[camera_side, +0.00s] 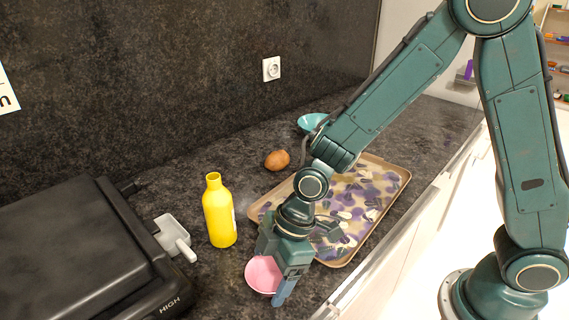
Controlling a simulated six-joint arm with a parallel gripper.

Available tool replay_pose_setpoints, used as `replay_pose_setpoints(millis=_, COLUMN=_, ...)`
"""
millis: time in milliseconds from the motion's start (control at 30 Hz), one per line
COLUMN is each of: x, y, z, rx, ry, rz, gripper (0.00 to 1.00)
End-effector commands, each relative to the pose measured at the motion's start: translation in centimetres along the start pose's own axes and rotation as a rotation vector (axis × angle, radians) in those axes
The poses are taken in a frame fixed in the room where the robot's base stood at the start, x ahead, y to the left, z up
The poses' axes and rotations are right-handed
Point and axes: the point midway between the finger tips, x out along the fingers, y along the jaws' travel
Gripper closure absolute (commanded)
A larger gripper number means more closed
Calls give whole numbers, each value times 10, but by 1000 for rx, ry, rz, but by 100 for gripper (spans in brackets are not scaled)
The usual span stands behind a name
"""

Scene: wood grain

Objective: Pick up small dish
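A small pink dish (262,274) is at the front of the dark counter, below my gripper. My gripper (276,282) points down over it. One blue finger shows at the dish's right edge, overlapping it in the picture. The other fingertip is not clear, so I cannot tell whether the fingers are closed on the rim or apart. The right part of the dish is hidden by the gripper. I cannot tell whether the dish rests on the counter or is slightly raised.
A yellow bottle (219,212) stands left of my gripper. A white scoop-like container (174,237) and a black grill (78,255) are further left. A patterned tray (388,171), a brown egg-shaped object (277,160) and a teal bowl (309,122) lie behind. The counter edge is at right.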

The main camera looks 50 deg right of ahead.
Motion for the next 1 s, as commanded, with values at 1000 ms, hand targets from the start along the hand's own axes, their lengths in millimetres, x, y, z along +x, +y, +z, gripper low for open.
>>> replay_pose_setpoints(millis=1000, x=-40, y=1, z=-17, rx=-1, ry=5, rz=4, gripper=46)
